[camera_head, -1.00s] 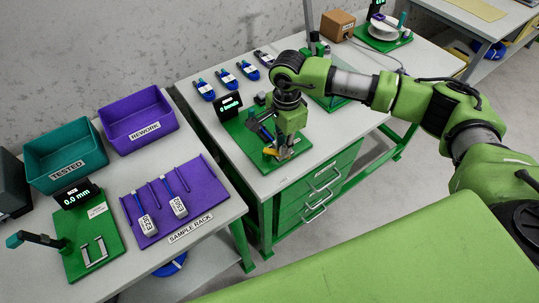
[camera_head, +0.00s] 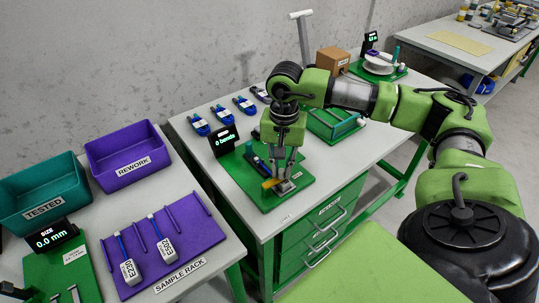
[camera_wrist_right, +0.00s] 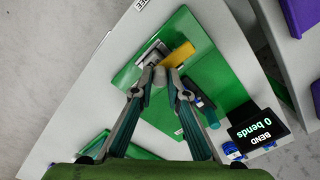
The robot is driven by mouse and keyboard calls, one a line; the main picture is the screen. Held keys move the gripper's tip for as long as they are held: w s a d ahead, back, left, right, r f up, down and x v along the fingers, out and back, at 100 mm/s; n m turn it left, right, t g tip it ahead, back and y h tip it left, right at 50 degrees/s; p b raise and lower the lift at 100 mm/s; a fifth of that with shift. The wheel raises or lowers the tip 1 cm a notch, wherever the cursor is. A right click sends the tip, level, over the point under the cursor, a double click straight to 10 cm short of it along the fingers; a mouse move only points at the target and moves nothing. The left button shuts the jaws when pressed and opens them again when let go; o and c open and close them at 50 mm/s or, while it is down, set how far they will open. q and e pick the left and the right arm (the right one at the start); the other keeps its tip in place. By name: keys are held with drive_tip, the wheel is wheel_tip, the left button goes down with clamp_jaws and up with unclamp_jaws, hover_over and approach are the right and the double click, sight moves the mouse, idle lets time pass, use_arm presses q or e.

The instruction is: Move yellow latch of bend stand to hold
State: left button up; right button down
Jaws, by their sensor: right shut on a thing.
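The bend stand is a green board (camera_head: 240,181) on the middle table, with a black display (camera_head: 224,141) reading "0 bends". Its yellow latch (camera_head: 270,183) lies low over the board, beside a grey metal block. The latch also shows in the right wrist view (camera_wrist_right: 182,54), angled up and right from my fingertips. My right gripper (camera_head: 281,177) points down at the stand, and its fingers are shut on the latch's near end. The fingers partly hide the contact and the metal block (camera_wrist_right: 152,54). My left gripper is not in view.
Blue cable pieces (camera_head: 221,114) lie in a row behind the stand. A dark-blue-handled part (camera_head: 254,158) stands on the board close to my fingers. A green frame (camera_head: 333,123) and a brown box (camera_head: 333,60) are farther back. The purple sample rack (camera_head: 188,225) is on the left table.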

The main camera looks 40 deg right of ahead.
sight(281, 170)
drive_tip(key=shift+w+n, duration=0.2)
drive_tip(key=shift+n, duration=0.2)
drive_tip(key=c, duration=2)
unclamp_jaws()
drive_tip(key=shift+o, duration=0.2)
drive_tip(key=shift+r, duration=0.1)
wheel_tip(281, 170, up, 12)
drive_tip(key=shift+s, duration=0.1)
